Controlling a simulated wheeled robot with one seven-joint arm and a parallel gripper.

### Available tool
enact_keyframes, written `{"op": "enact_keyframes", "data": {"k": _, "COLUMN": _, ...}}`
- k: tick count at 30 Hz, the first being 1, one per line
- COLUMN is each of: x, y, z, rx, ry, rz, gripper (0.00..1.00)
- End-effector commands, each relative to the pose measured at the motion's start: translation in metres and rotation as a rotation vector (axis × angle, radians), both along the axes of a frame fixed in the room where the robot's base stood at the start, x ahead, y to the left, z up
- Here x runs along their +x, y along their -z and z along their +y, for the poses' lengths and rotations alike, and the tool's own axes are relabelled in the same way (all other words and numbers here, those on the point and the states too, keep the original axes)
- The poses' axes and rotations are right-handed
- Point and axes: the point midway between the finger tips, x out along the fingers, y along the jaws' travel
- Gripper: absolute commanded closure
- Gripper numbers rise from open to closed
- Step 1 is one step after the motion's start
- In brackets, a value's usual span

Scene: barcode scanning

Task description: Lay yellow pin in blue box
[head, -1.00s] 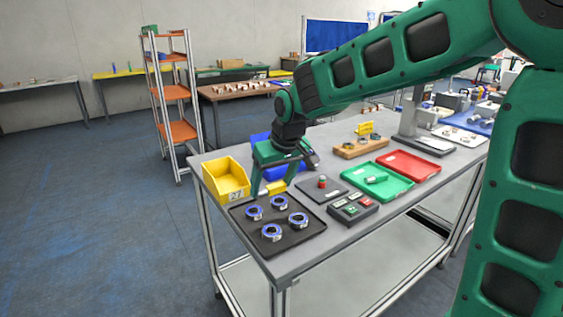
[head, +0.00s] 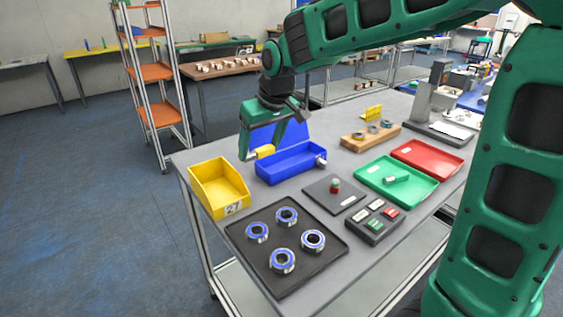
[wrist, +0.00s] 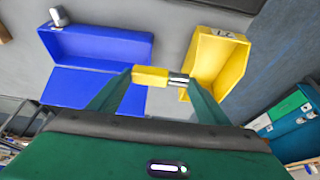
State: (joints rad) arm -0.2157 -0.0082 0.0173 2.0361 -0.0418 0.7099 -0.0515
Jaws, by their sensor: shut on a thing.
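The yellow pin (head: 264,151) has a yellow body and a metallic end, seen in the wrist view (wrist: 150,77). My gripper (head: 261,152) is shut on it, with the pin lying across between the fingertips. The pin is held above the table, close to the left end of the blue box (head: 291,163). The blue box is an open tray with a raised blue panel behind it, partly hidden by my gripper. In the wrist view the blue box (wrist: 98,62) is to the left of the pin.
A yellow bin (head: 205,197) stands left of the blue box. A silver cylinder (head: 320,161) is at the box's right end. In front are a black tray (head: 262,285) with several blue-ringed parts, a dark plate (head: 320,198) and a button box (head: 372,228). Green and red trays lie right.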

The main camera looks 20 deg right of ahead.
Motion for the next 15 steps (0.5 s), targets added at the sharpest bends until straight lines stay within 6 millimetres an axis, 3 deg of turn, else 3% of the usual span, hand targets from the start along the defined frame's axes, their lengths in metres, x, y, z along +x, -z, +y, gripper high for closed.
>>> {"op": "enact_keyframes", "data": {"k": 9, "x": 0.038, "y": 0.038, "z": -0.052, "rx": -0.001, "ry": 0.005, "rz": 0.003, "gripper": 0.55}}
{"op": "enact_keyframes", "data": {"k": 15, "x": 0.052, "y": 0.051, "z": -0.069, "rx": -0.001, "ry": 0.004, "rz": 0.001, "gripper": 0.55}}
